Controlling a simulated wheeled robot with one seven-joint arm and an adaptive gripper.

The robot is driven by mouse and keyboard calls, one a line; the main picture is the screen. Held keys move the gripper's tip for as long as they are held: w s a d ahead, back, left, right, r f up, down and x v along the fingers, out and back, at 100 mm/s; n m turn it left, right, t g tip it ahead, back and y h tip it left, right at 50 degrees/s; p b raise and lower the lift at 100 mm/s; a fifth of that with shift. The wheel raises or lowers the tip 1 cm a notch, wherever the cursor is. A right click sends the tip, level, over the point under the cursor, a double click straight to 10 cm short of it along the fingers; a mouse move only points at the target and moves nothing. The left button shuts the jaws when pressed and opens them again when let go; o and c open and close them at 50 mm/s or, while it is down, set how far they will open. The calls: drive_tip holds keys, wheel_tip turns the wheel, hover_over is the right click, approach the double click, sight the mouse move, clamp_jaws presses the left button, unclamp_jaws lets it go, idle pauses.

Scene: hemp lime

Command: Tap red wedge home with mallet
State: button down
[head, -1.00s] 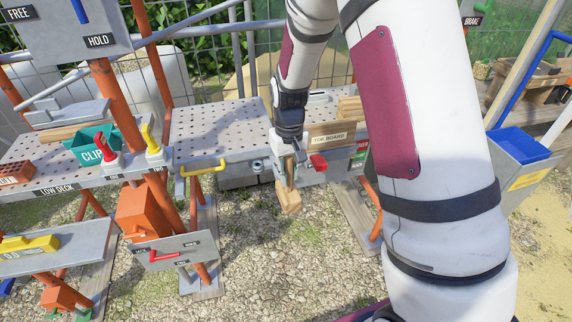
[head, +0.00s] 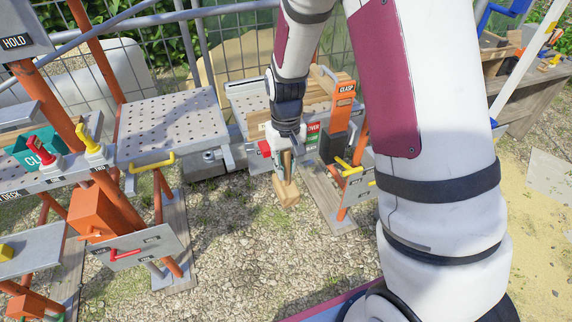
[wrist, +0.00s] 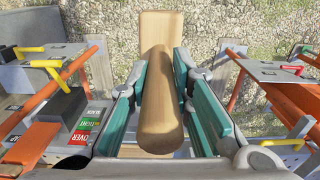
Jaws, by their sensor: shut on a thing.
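My gripper (head: 284,153) is shut on the wooden mallet (head: 286,190), which hangs head-down below it over the gravel. In the wrist view, the gripper's teal pads (wrist: 157,95) stand on both sides of the mallet's round handle (wrist: 156,110), and the pale block head (wrist: 160,30) lies beyond.
A perforated deck (head: 172,122) with a yellow handle (head: 152,160) stands to the left. An orange post labelled CLASP (head: 342,100) rises right of my gripper. A red lever (head: 125,253) sits on a low panel at left. Gravel (head: 235,250) in front is open.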

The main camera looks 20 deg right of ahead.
drive_tip(key=w+b, duration=0.2)
drive_tip(key=w, duration=0.2)
drive_tip(key=shift+w+f, duration=0.1)
drive_tip(key=shift+w, duration=0.6)
